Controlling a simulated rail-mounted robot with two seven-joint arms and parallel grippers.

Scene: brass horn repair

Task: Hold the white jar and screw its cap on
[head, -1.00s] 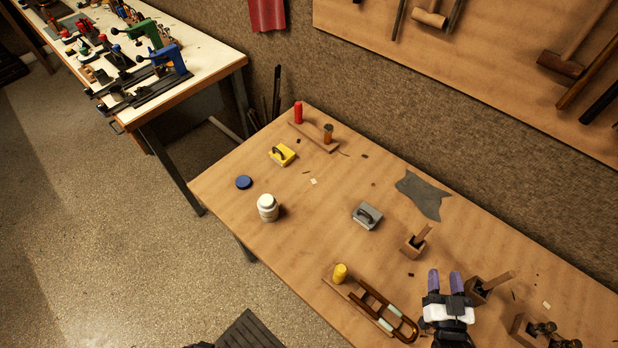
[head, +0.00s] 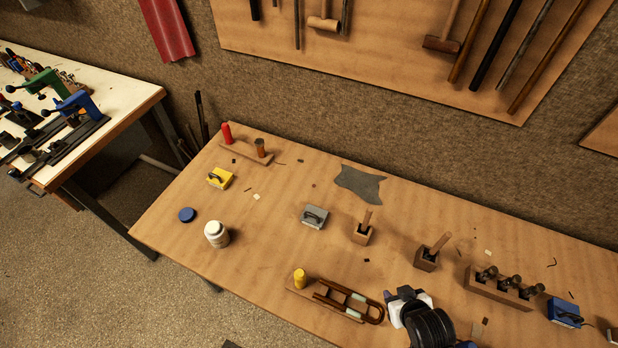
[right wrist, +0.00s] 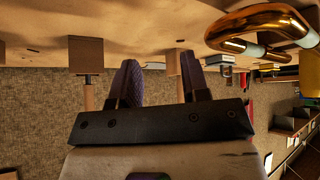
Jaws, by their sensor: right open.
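The white jar (head: 216,236) stands upright on the wooden bench, near its left front edge in the head view. A flat, round blue cap (head: 187,215) lies on the bench just left of and behind the jar, apart from it. My right gripper (head: 392,294) is at the bench's front, far to the right of the jar and cap. In the right wrist view its two purple-padded fingers (right wrist: 160,78) are apart with nothing between them. My left gripper is not in view.
A brass tube on a wooden stand (head: 348,300) and a yellow cylinder (head: 299,278) are left of my right gripper. A grey-handled block (head: 314,217), a yellow block (head: 220,178) and wooden blocks (head: 362,233) stand farther back. Bare bench surrounds the jar.

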